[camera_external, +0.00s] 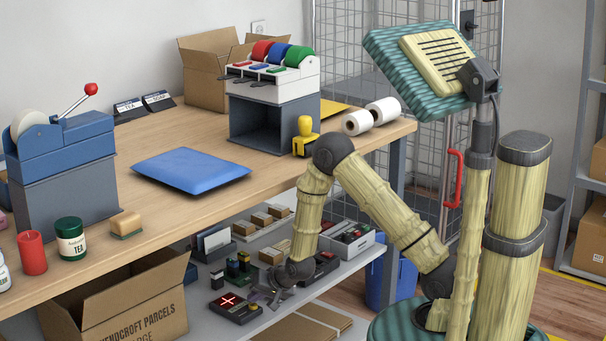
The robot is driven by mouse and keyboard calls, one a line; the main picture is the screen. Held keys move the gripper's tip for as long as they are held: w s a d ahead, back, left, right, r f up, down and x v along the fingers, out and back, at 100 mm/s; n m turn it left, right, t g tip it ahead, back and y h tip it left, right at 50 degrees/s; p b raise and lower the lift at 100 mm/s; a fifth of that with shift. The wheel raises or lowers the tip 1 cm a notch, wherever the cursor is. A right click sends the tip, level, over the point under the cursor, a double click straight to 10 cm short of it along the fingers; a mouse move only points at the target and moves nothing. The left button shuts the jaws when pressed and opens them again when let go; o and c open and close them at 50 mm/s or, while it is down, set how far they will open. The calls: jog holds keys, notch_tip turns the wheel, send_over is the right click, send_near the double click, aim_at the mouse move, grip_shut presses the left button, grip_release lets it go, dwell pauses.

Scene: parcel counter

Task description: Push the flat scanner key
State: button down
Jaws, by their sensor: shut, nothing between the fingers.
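A flat dark scanner (236,309) with a lit red cross on its top lies on the grey lower shelf under the counter. Its key is too small to make out clearly. My gripper (262,299) is low at the shelf, just right of the scanner and close to its right end. It is shut and empty. I cannot tell whether its fingertips touch the scanner. My wrist and forearm come down from the upper right and hide part of the shelf behind.
Stamps (238,268) stand just behind the scanner. Trays with small boxes (268,219) and dark devices (352,236) sit farther back. The wooden counter (130,225) overhangs the shelf. An open carton (120,300) stands at the left and flat cardboard (312,325) lies in front.

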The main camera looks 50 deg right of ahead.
aim_at(256, 306)
jog(key=shift+r+p, duration=2.35)
jog(key=shift+r, duration=0.7)
